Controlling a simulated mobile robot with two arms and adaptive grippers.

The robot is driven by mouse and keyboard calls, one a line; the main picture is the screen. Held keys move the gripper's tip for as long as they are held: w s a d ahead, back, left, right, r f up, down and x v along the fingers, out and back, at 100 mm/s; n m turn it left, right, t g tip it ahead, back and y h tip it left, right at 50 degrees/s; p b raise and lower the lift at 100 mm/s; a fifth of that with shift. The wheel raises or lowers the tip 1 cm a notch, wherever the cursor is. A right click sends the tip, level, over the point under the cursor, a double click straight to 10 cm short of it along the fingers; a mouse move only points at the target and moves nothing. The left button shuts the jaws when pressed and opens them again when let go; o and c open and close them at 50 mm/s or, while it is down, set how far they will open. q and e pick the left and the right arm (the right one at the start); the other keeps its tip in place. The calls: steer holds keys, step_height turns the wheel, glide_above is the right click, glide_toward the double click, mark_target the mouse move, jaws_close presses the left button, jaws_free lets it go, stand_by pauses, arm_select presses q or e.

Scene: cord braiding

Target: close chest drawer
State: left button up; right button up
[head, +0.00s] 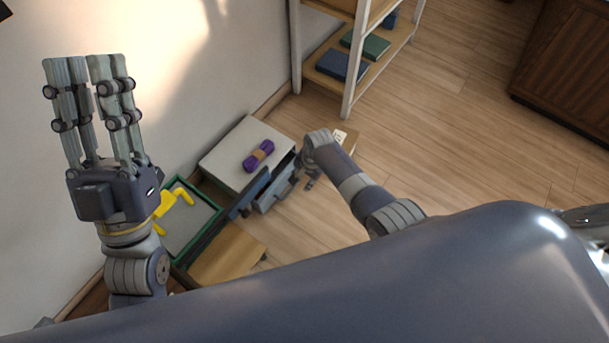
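A low chest with a pale top (232,150) stands by the wall. A blue-grey drawer-like part (273,188) juts from its near right side, so a drawer appears at least partly open; how far is unclear. My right gripper (310,182) is beside that part's right end, pointing down. The arm partly hides it, and I cannot tell whether it touches or how its fingers stand. My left gripper (88,60) is raised at the left in front of the wall, fingers up, with nothing seen in it. Its finger spread is unclear.
A purple bundle (258,155) lies on the chest top. A green-rimmed tray (172,252) with a yellow tool (178,199) is nearer, beside a wooden surface (228,252). A shelf (350,100) with books stands behind. A dark cabinet (565,70) is far right.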

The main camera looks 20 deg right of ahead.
arm_select(q)
steer(key=shift+w+d+f+g+y+p, duration=0.15)
steer(key=shift+w+f+g+y+p, duration=0.15)
steer(key=shift+w+f+g, duration=0.55)
steer(key=shift+w+d+f+g+y+p, duration=0.15)
steer(key=shift+w+f+g+y, duration=0.15)
steer(key=shift+w+f+g, duration=0.45)
arm_select(e)
steer(key=shift+r, duration=0.4)
arm_select(q)
steer(key=shift+w+f, duration=0.15)
steer(key=shift+w, duration=0.15)
steer(key=shift+w+f, duration=0.4)
steer(key=shift+f, duration=0.25)
arm_select(e)
step_height(320, 180, up, 12)
steer(key=s+d, duration=0.1)
steer(key=s, duration=0.1)
steer(key=shift+d, duration=0.3)
steer(key=shift+f, duration=0.1)
